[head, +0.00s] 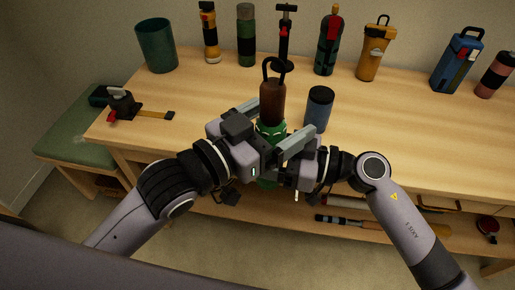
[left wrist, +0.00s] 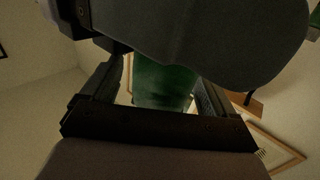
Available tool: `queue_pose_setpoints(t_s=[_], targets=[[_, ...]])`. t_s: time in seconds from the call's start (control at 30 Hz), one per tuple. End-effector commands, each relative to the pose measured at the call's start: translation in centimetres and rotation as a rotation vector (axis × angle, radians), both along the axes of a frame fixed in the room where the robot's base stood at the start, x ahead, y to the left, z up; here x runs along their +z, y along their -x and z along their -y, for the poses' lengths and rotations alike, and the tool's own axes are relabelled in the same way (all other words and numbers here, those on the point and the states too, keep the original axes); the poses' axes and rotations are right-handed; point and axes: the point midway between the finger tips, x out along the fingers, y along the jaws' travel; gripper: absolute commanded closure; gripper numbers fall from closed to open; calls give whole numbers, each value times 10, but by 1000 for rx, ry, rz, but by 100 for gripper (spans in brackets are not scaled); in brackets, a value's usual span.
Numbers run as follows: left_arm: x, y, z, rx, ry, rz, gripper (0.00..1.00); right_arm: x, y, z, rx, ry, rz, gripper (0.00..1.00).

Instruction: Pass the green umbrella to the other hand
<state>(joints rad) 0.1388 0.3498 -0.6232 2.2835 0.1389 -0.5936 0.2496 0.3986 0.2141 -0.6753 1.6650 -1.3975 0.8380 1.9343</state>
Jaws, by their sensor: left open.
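The green umbrella (head: 272,100) stands roughly upright in the head view, with a brown handle and dark loop on top and green cloth below. My left gripper (head: 270,126) is open, its two fingers on either side of the green part. In the left wrist view the green cloth (left wrist: 165,85) shows between the spread fingers of my left gripper (left wrist: 158,97). My right gripper (head: 298,172) is at the umbrella's lower part, just beyond my left one. Its fingers are mostly hidden, so its grip cannot be seen.
A wooden workbench (head: 410,140) lies behind the grippers. A grey-blue cylinder (head: 319,108) stands close by at its front. A green bin (head: 157,46), several bottles and tools stand along the back. A lower shelf (head: 375,229) holds tools. A green-topped bench (head: 75,139) is at the left.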

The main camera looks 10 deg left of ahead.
Motion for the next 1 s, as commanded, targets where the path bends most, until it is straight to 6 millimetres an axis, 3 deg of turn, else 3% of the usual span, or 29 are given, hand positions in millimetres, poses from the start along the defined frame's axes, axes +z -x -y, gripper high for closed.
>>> queue_pose_setpoints(t_s=[0.6, 0.77, 1.0], targets=[[-1, 53, -45, 0, -1, -2, 12, 1, 0, 0, 0, -2, 1, 80], [0, 55, -52, 13, 35, -23, 12, 1, 0, 0, 0, -2, 1, 80], [-8, 38, -86, 116, 317, -196, 12, 1, 0, 0, 0, -2, 1, 80]])
